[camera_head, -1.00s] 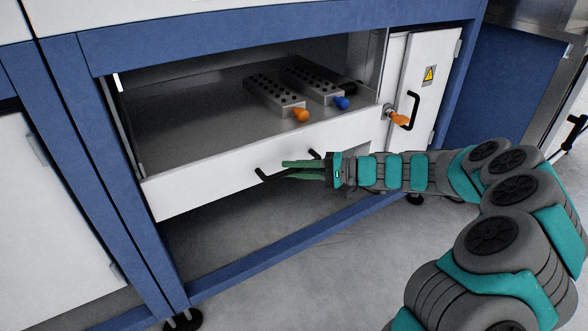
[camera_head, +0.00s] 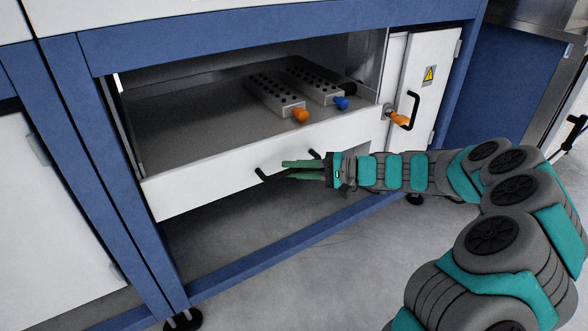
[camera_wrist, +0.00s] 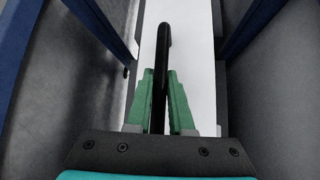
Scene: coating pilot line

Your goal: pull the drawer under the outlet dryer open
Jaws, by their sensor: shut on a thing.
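The white drawer front (camera_head: 210,180) spans the bay under the blue-framed machine in the head view. Its grey tray interior (camera_head: 190,125) is visible above the front; how far it is out is hard to judge. A black bar handle (camera_head: 266,174) sits on the front and also shows in the wrist view (camera_wrist: 162,55). My gripper (camera_head: 288,170) reaches in from the right. In the wrist view my green fingers (camera_wrist: 160,100) are on both sides of the handle bar, shut on it.
Two perforated grey blocks, with an orange knob (camera_head: 300,115) and a blue knob (camera_head: 341,103), lie in the tray. A blue lower beam (camera_head: 270,255) crosses below; bare floor lies in front.

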